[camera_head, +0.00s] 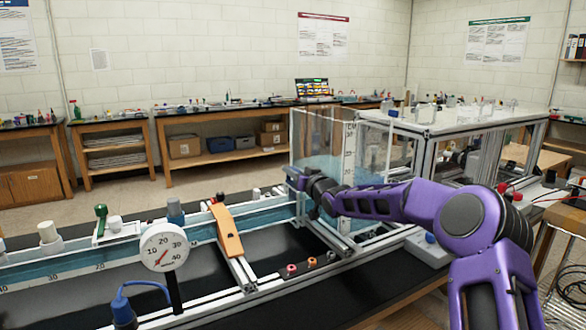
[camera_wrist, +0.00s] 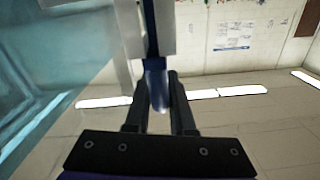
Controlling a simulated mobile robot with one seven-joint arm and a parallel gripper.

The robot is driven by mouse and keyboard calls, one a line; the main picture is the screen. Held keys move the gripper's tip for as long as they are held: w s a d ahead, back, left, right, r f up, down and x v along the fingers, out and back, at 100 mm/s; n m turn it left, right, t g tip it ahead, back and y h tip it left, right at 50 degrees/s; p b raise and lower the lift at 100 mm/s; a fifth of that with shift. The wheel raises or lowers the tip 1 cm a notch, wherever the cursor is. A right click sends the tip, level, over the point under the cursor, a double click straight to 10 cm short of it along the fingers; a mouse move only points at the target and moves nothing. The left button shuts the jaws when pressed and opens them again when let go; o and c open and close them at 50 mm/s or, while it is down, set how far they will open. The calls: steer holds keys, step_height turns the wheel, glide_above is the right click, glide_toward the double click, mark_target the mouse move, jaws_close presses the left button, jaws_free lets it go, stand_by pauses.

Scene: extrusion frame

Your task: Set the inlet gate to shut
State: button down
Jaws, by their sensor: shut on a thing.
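My gripper (camera_head: 293,178) is at the near left wall of a clear tank (camera_head: 320,135) with bluish water, where the flume channel (camera_head: 262,216) meets it. In the wrist view my gripper (camera_wrist: 158,76) has its two dark fingers closed about a blue tapered handle (camera_wrist: 156,85). The handle hangs from a grey-white fitting (camera_wrist: 128,30) at the top of the picture. In the head view my gripper hides most of the handle. The gate plate itself and its position cannot be made out.
A round dial gauge (camera_head: 163,247) stands before the channel. An orange bridge piece (camera_head: 229,232) crosses it. A green handle (camera_head: 101,213) is further left. A framed bench (camera_head: 460,122) stands right of the tank. Small knobs (camera_head: 291,268) sit near the front.

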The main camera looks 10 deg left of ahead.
steer(key=shift+a+f, duration=0.1)
steer(key=shift+f, duration=0.25)
steer(key=c, duration=0.8)
jaws_free()
steer(key=shift+r, duration=0.15)
steer(key=shift+s, duration=0.1)
steer(key=v, duration=1.7)
steer(key=shift+d, duration=0.25)
